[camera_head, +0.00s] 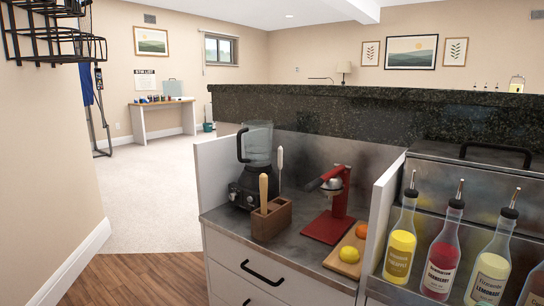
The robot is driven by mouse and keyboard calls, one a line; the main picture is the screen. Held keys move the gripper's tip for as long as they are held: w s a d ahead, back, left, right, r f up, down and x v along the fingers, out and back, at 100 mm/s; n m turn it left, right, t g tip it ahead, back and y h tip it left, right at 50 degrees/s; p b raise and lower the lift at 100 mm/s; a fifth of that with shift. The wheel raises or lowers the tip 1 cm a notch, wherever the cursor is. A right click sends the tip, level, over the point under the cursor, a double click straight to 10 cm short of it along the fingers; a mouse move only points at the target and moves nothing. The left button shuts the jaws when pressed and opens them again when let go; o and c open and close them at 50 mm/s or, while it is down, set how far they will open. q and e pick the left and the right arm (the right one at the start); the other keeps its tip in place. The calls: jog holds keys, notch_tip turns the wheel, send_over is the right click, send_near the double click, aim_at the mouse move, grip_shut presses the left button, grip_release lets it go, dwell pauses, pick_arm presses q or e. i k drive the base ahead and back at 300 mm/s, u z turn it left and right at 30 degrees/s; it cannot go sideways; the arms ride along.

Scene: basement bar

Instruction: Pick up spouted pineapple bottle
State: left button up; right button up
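The spouted pineapple bottle appears to be the clear bottle (400,245) with yellow liquid, a dark stopper and a metal pour spout, at the left end of a row at the right. Its yellow label is small and hard to read. It stands upright in a metal bar well (376,286), beside a white side panel (379,215). A spouted bottle of red liquid (441,255) stands just to its right. Neither of my grippers is in view.
A pale lemonade bottle (490,262) stands further right, with another bottle partly cut off. A blender (252,170), wooden utensil box (271,222), red citrus press (330,205) and fruit board (345,258) occupy the left counter. A raised dark stone ledge (370,110) runs behind. Open floor lies left.

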aim_at(402, 240)
jog(key=u, duration=0.95)
jog(key=i, duration=1.1)
jog(key=z, duration=1.85)
